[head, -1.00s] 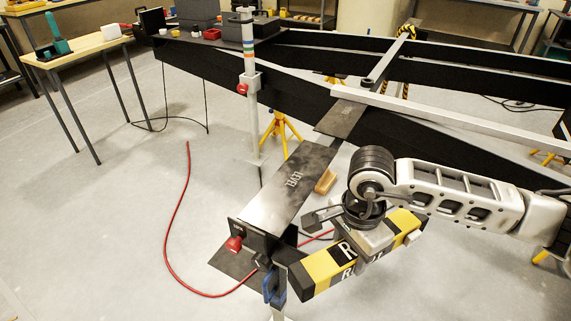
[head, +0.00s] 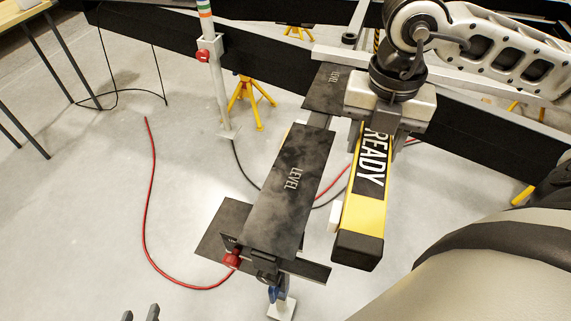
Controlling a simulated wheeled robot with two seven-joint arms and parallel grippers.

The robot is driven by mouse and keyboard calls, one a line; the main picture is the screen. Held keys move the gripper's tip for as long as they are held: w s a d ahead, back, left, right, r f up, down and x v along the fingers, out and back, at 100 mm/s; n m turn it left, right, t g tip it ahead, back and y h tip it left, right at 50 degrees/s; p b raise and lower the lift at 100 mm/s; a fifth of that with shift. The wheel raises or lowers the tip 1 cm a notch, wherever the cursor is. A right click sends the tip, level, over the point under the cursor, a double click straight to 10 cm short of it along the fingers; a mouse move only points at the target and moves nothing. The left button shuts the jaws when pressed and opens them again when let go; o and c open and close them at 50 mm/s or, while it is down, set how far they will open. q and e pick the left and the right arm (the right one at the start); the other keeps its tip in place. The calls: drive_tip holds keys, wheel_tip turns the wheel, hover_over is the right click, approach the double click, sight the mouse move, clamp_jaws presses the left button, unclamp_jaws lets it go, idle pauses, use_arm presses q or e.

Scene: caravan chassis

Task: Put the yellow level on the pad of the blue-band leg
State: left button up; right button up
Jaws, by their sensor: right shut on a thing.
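The yellow level (head: 364,212) has black ends and a READY label. My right gripper (head: 385,125) is shut on its far part and holds it just right of a dark plate marked LEVEL (head: 285,190). A gap shows between level and plate. Below the plate's near end is a leg with a blue part (head: 277,291) and a pale foot (head: 283,309); the plate hides most of this leg. I take this plate as its pad. My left gripper (head: 140,314) shows only two dark, empty fingertips, apart, at the bottom edge.
A second LEVEL plate (head: 330,88) lies farther back by the black chassis beam (head: 270,72). A red knob (head: 232,260) sits at the near plate's left. A banded leg (head: 211,60) and yellow stand (head: 247,105) stand behind. A red cable (head: 150,200) crosses the left floor.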

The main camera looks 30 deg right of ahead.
drive_tip(key=shift+w+a, duration=0.1)
drive_tip(key=shift+w, duration=0.1)
drive_tip(key=w+a+f, duration=0.1)
drive_tip(key=w+f, duration=0.2)
drive_tip(key=w, duration=0.1)
drive_tip(key=w+a+f+p, duration=0.1)
drive_tip(key=w+a+f, duration=0.1)
drive_tip(key=w+f, duration=0.1)
drive_tip(key=w+a+f+p, duration=0.1)
drive_tip(key=w+f, duration=0.2)
drive_tip(key=w, duration=0.2)
drive_tip(key=shift+w+a, duration=0.15)
drive_tip(key=shift+w+a+f, duration=0.1)
drive_tip(key=shift+w+f, duration=0.1)
drive_tip(key=shift+f, duration=0.15)
wheel_tip(320, 180, down, 3)
drive_tip(key=shift+p, duration=0.4)
drive_tip(key=shift+f, duration=0.25)
drive_tip(key=o, duration=1.1)
use_arm(q)
drive_tip(key=shift+s+a+r, duration=0.1)
drive_tip(key=shift+a+r, duration=0.1)
drive_tip(key=shift+r, duration=0.35)
use_arm(e)
drive_tip(key=shift+o, duration=0.5)
